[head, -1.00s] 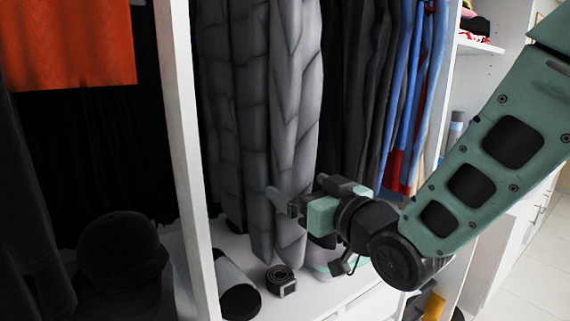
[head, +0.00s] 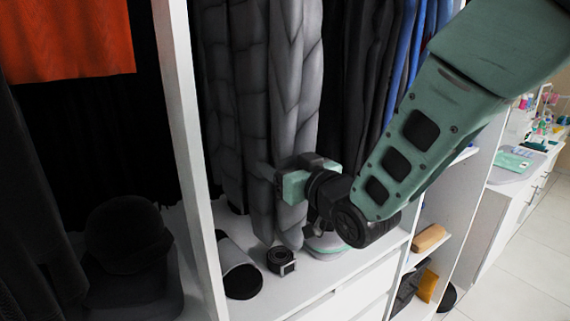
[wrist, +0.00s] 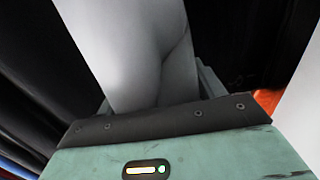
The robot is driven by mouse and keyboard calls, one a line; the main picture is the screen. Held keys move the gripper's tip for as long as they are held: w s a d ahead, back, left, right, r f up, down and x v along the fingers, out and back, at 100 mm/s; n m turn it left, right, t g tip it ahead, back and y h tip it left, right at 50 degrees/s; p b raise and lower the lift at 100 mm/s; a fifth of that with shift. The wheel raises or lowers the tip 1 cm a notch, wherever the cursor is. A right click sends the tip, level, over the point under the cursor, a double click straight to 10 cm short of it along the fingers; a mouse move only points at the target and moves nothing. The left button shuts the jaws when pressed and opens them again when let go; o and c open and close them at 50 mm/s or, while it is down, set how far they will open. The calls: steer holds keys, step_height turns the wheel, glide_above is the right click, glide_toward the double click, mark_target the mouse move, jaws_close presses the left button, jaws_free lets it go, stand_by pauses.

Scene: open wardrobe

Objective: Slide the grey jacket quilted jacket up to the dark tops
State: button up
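The grey quilted jacket (head: 295,90) hangs in the middle bay, with long quilted folds reaching near the shelf floor. Dark garments (head: 360,80), likely the dark tops, hang close to its right; their hangers are out of view. My gripper (head: 264,180) is at the jacket's lower part, reaching in from the right. In the wrist view a grey jacket fold (wrist: 150,60) runs down between my two spread fingers (wrist: 155,95). The fingers look open around it; whether they touch it is hard to tell.
A white upright panel (head: 185,150) stands left of the jacket. Blue garments (head: 408,50) hang right of the dark ones. An orange garment (head: 70,40) hangs far left.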

steer(key=c, duration=0.3)
steer(key=shift+c, duration=0.2)
steer(key=shift+w+d, duration=0.15)
steer(key=shift+d, duration=0.05)
steer(key=shift+w+d, duration=0.2)
steer(key=shift+d, duration=0.15)
steer(key=o, duration=1.6)
steer(key=shift+b, duration=0.3)
